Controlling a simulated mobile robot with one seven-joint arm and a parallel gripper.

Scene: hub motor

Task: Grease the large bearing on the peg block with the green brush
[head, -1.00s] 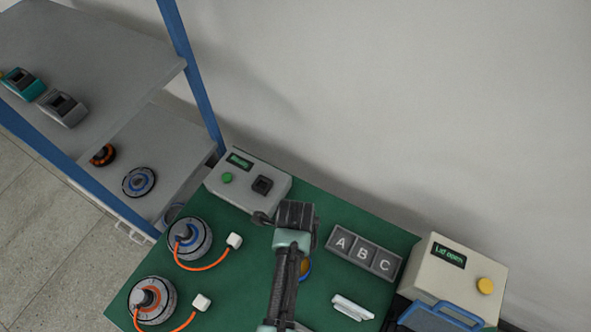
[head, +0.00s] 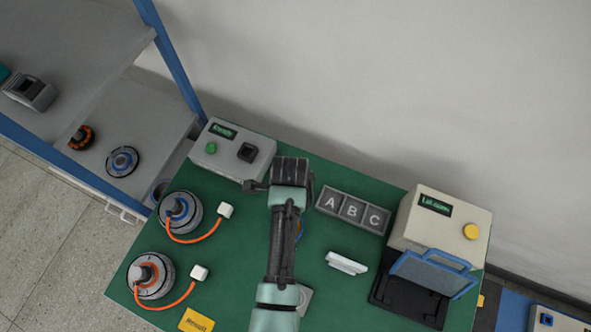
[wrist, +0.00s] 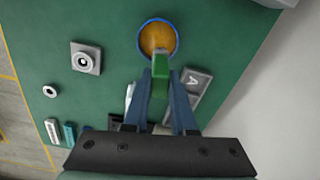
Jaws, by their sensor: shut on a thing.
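In the wrist view my gripper (wrist: 161,88) is shut on the green brush (wrist: 163,76). The brush points at a blue-rimmed pot of amber grease (wrist: 158,37), its front end at the pot's near rim; I cannot tell whether it touches the grease. A grey square block (wrist: 86,58) with a round part on it, seemingly the peg block, lies left of the pot. A small pale ring (wrist: 50,91) lies further left. In the head view my arm hides the gripper and brush, most of the pot (head: 299,230) and part of the grey block (head: 305,299).
An A-B-C tray (head: 352,210) and a white piece (head: 346,263) lie right of my arm. A box with a raised blue lid (head: 433,273) stands at the right. Two hub motors (head: 180,215) (head: 150,275) with orange cables are left. A control box (head: 232,150) stands behind.

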